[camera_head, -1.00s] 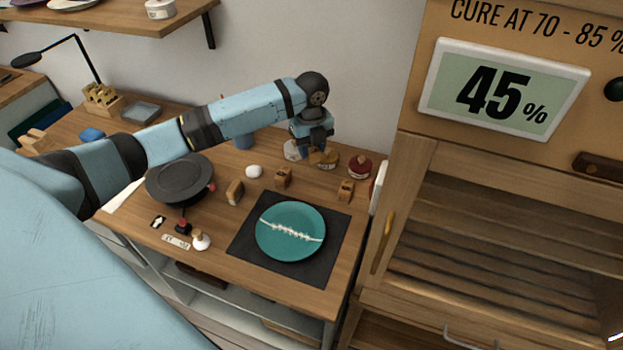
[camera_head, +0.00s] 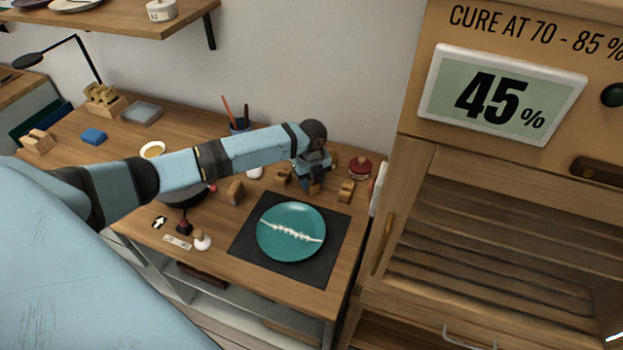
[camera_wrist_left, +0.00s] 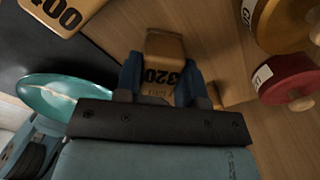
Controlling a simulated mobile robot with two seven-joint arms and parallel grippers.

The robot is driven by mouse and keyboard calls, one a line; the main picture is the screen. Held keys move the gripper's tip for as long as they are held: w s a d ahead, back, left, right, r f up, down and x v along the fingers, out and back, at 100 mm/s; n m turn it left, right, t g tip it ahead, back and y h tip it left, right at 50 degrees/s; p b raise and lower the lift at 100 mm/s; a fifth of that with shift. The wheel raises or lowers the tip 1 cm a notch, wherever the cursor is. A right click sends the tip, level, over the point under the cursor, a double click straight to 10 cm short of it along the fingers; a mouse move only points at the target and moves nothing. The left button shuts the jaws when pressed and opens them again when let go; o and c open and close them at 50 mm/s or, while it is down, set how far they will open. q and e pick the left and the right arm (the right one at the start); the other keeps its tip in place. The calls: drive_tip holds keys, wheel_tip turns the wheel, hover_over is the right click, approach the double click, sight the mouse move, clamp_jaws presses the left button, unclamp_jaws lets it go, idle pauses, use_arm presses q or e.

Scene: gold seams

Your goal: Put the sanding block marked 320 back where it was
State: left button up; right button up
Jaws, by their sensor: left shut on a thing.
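My left gripper (camera_head: 313,178) is shut on the wooden sanding block marked 320 (camera_wrist_left: 164,76). In the left wrist view the fingers (camera_wrist_left: 161,85) grip its two sides and the number faces the camera upside down. My right gripper is not in view.
A teal plate (camera_head: 291,250) with a pale seam lies on a dark mat (camera_head: 248,265) in front. A red-lidded jar (camera_head: 360,167) stands behind right. A block ending in 00 (camera_wrist_left: 58,12) shows in the wrist view. The wooden cabinet (camera_head: 384,235) rises at right.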

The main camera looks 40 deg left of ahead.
use_arm(q)
drive_tip(key=shift+f, duration=0.15)
drive_tip(key=o, duration=0.8)
wheel_tip(320, 180, up, 12)
drive_tip(key=shift+r+b, duration=0.2)
drive_tip(key=shift+b, duration=0.1)
